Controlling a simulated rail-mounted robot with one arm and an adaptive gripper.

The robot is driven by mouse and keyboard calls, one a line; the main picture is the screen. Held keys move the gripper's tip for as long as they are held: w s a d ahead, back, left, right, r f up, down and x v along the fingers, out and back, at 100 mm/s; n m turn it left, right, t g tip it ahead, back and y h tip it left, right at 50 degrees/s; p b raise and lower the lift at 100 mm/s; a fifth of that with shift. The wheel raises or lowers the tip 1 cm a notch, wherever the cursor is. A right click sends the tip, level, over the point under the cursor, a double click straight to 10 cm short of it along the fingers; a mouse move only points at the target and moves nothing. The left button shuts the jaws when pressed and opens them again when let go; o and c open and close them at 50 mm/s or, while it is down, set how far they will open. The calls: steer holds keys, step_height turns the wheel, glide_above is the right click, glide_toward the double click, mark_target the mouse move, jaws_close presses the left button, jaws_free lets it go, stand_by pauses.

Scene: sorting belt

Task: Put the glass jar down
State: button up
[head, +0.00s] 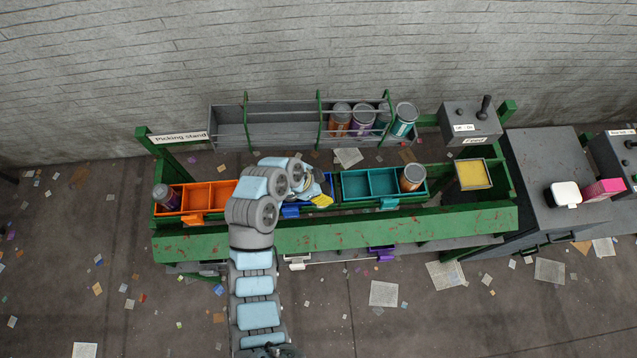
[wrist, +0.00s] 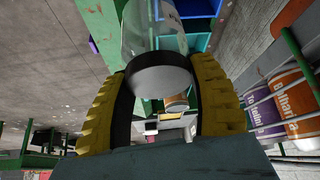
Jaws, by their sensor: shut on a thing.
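The glass jar (wrist: 150,32) shows in the wrist view, clear-walled, with a grey round end framed by a dark band towards me. My gripper (wrist: 163,85) is shut on it, with a ribbed yellow finger on each side. In the head view my gripper (head: 321,200) is over the middle of the green stand, by the blue bin (head: 291,211). My arm hides much of that bin, and I cannot make out the jar clearly there. Blue compartments (wrist: 203,12) show behind the jar in the wrist view.
Orange bins (head: 196,217) are left and teal bins (head: 389,203) right, each with a can near its outer end. A grey rack (head: 232,145) with several cans stands behind. A yellow-topped box (head: 473,174) is at the right. The green front ledge (head: 350,236) is bare.

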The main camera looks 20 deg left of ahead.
steer(key=shift+w+a+f+b, duration=0.55)
steer(key=shift+w+f+b, duration=0.4)
steer(key=shift+f, duration=0.65)
steer(key=shift+w+a+f+b, duration=0.7)
steer(key=shift+f+b, duration=0.4)
steer(key=shift+f, duration=0.5)
steer(key=shift+w+a+f+b, duration=0.45)
steer(key=shift+w+f+b, duration=0.55)
steer(key=shift+f, duration=0.6)
steer(key=shift+f, duration=0.25)
steer(key=o, duration=1.2)
steer(key=shift+r, duration=0.1)
steer(key=shift+r, duration=0.2)
steer(key=b+v, duration=0.1)
steer(key=v, duration=1.1)
steer(key=shift+s+f, duration=0.1)
